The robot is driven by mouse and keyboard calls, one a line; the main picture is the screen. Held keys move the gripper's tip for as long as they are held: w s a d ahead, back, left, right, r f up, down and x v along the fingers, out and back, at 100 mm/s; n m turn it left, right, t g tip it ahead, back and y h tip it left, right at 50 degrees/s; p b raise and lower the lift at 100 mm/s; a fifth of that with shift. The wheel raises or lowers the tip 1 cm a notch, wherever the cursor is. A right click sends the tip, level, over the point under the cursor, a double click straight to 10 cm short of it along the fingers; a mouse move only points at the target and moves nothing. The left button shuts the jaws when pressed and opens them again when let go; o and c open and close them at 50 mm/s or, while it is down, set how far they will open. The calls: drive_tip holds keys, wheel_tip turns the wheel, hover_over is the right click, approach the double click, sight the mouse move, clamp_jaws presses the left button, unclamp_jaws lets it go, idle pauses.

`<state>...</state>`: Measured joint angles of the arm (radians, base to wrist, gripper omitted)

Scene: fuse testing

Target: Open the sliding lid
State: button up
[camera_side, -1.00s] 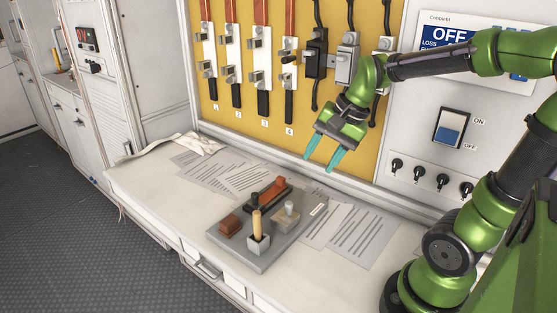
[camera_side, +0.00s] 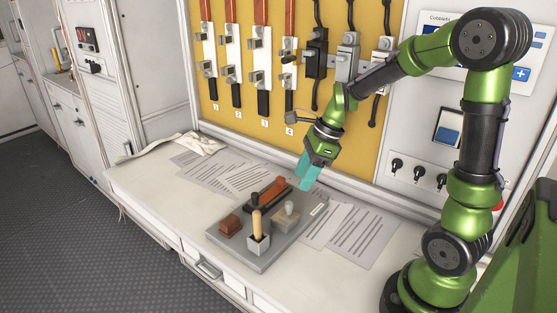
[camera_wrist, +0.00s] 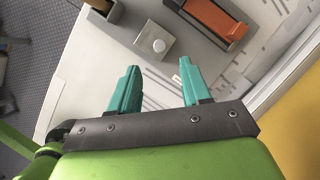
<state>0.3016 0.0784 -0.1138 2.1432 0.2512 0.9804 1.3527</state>
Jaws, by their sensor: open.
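My gripper (camera_side: 308,178) is open and empty, with teal fingers pointing down above the back right of the grey board (camera_side: 256,262). In the wrist view its fingertips (camera_wrist: 160,70) are apart, just short of a light grey block with a round pale knob (camera_wrist: 154,42). That block (camera_side: 285,217) sits on the board's right side. A long dark tray (camera_side: 262,205) with an orange-brown piece (camera_side: 273,192) lies along the board's back; the piece also shows in the wrist view (camera_wrist: 210,22). I cannot tell which part is the sliding lid.
A wooden-handled tool stands in a grey holder (camera_side: 258,246) at the board's front. A brown block (camera_side: 229,224) is at its left. Printed sheets (camera_side: 355,235) lie around the board. A yellow panel (camera_side: 275,110) with fuses and cables rises behind the bench.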

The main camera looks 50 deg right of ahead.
sight(289, 203)
drive_tip(key=x, duration=0.8)
drive_tip(key=shift+f, duration=0.1)
clamp_jaws()
